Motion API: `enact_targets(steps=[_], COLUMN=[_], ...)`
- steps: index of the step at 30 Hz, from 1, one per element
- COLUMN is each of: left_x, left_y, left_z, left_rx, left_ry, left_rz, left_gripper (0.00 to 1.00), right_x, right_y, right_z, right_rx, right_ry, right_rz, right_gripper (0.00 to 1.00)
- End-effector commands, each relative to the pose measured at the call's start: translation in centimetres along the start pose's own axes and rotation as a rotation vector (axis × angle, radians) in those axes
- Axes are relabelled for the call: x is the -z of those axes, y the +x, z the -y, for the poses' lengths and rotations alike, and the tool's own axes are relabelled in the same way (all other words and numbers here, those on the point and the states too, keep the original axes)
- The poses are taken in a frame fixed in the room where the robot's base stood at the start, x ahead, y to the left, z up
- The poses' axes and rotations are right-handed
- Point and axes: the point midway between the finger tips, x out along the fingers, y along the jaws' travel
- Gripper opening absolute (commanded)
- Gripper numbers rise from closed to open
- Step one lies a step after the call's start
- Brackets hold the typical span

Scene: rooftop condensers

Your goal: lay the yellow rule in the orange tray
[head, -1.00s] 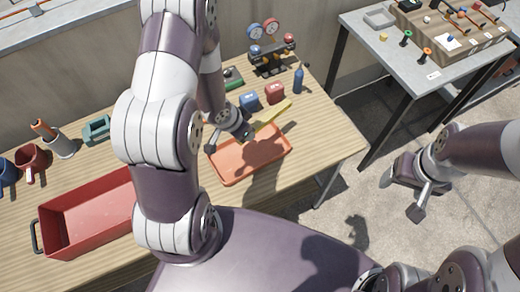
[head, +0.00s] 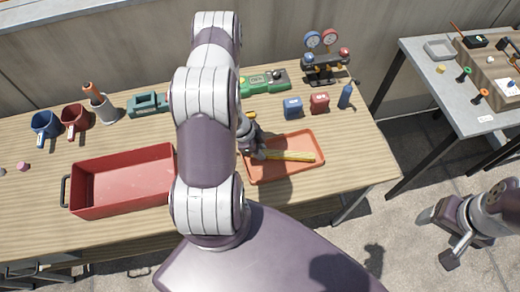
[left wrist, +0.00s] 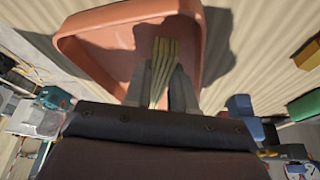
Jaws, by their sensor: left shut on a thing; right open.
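The yellow rule (head: 290,156) is in the head view, over the orange tray (head: 284,174), lengthwise along it. My left gripper (head: 262,153) is shut on the rule near its left end, at the tray's left part. In the left wrist view the rule (left wrist: 163,62) shows between the two fingers, with the orange tray (left wrist: 95,48) behind it. I cannot tell whether the rule touches the tray floor. My right gripper (head: 437,238) is open and empty, over the paved floor to the right of the table.
A red bin (head: 120,183) stands to the left on the wooden table. Behind the tray are a blue block (head: 293,107), a red block (head: 319,103), a blue bottle (head: 346,97) and a gauge set (head: 325,62). A grey table (head: 450,90) stands at right.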

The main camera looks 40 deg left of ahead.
Motion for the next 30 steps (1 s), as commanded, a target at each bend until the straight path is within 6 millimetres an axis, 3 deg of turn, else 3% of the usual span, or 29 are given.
enact_targets(steps=[3, 12, 13, 14, 22, 26, 30], left_x=[-0.4, -0.5, -0.5, -0.5, -0.4, -0.3, -0.3], left_y=[1.0, 1.3, 1.3, 1.2, 1.1, -0.2, -4.0], left_z=[0.1, 0.0, 0.0, 0.0, 0.0, 0.1, 0.2], left_rx=[0.001, 0.001, 0.001, 0.001, 0.002, 0.004, 0.006], left_ry=[0.002, 0.001, 0.001, 0.001, 0.001, -0.001, 0.0], left_rz=[0.0, 0.0, 0.0, 0.0, 0.0, 0.0, 0.0], left_gripper=[0.0, 0.0, 0.28, 0.35, 0.35, 0.35, 0.35], right_x=[0.0, 0.0, 0.0, 0.0, 0.0, 0.0, 0.1], right_y=[-0.1, 0.2, 0.2, 0.1, 0.1, -0.2, -0.8], right_z=[0.0, 0.0, 0.0, 0.0, 0.0, 0.0, 0.0], right_rx=[0.0, 0.0, 0.0, 0.0, 0.0, 0.0, 0.0], right_ry=[0.0, 0.0, 0.0, 0.0, 0.0, 0.0, 0.0], right_rz=[0.0, 0.0, 0.0, 0.0, 0.0, 0.0, 0.0], right_gripper=[0.71, 0.71, 0.71, 0.71, 0.71, 0.71, 0.71])
